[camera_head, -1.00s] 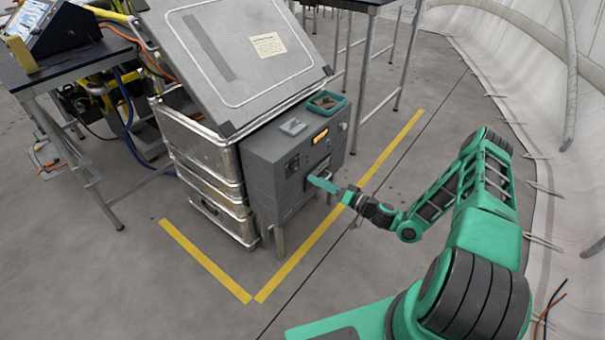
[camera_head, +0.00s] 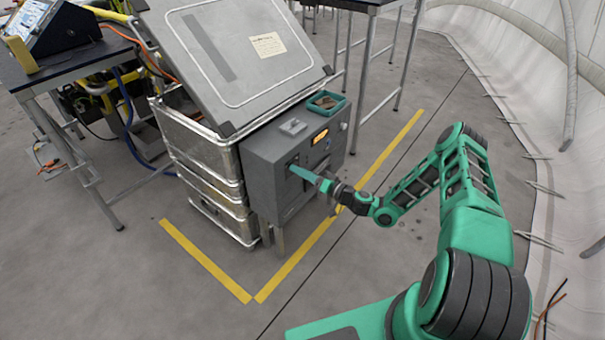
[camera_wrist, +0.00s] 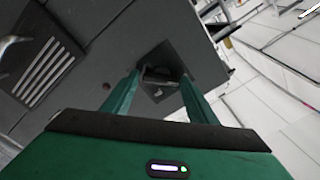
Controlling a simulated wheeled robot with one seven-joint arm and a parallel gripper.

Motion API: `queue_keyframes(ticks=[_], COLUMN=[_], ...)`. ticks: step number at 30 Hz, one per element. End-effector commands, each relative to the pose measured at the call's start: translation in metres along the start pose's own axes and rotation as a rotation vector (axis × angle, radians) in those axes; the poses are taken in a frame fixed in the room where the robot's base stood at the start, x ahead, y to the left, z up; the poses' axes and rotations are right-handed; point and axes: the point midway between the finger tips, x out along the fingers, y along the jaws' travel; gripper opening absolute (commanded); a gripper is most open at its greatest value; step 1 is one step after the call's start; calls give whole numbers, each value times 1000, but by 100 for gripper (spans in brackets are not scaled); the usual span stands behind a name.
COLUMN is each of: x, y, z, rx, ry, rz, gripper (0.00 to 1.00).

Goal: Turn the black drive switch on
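The grey control box (camera_head: 262,180) stands on legs against the metal crate. The black drive switch (camera_wrist: 160,75) sits on a dark plate on the box face in the wrist view. My gripper (camera_head: 294,169) is at the front of the box, in front of the switch plate. In the wrist view its two green fingers (camera_wrist: 160,84) stand apart, one on each side of the switch. I cannot tell whether they touch it. In the head view my fingers cover most of the switch.
An orange-lit display (camera_head: 319,137) and a green tray (camera_head: 326,103) are on the box near my gripper. The metal crate (camera_head: 205,150) with its tilted lid (camera_head: 235,60) stands at the left. Wrist view shows a slotted vent (camera_wrist: 45,70).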

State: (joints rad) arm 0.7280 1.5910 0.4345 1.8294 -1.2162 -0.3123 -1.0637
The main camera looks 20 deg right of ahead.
Motion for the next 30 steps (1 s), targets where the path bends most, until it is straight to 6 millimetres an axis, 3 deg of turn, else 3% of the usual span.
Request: queue_keyframes(ticks=[1, 3, 17, 30], x=[0, 0, -1, -2], y=[0, 0, 2, 4], z=[0, 0, 0, 0], rx=[0, 0, 81, 449], ry=[0, 0, -1, 2], rz=[0, 0, 5, 8], gripper=[39, 24, 24, 24])
